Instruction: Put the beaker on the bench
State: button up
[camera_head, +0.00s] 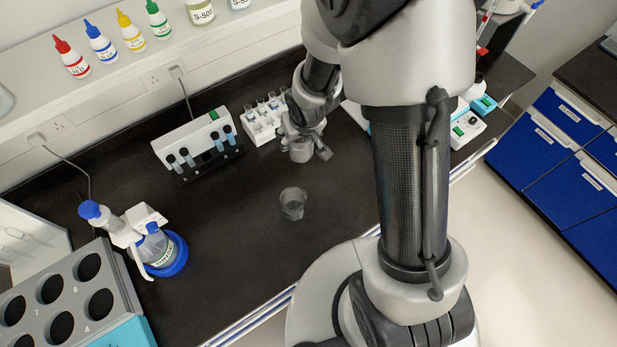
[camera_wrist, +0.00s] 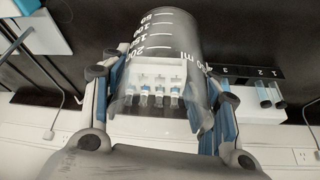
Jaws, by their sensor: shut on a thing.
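A clear beaker (camera_wrist: 172,38) with white volume marks sits between the two fingers of my gripper (camera_wrist: 167,108) in the wrist view. The fingers are shut on its sides. In the head view my gripper (camera_head: 306,137) holds the beaker (camera_head: 300,153) over the back part of the black bench (camera_head: 235,275), partly hidden by the gripper. I cannot tell whether its base touches the bench. A second small clear cup (camera_head: 292,204) stands on the bench, nearer the front and apart from the held beaker.
A white tube rack (camera_head: 263,124) stands just left of my gripper, and a white device with blue vials (camera_head: 200,143) is further left. A wash bottle (camera_head: 155,248) and a grey holed block (camera_head: 66,296) are at the left. Bench between the bottle and cup is clear.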

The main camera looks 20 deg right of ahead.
notch_tip(320, 180, down, 14)
jog(key=b, duration=1.2)
jog(key=shift+f+b, duration=1.9)
jog(key=shift+f, duration=0.5)
jog(key=shift+f, duration=0.25)
jog(key=o, duration=1.2)
jog(key=shift+r, duration=0.1)
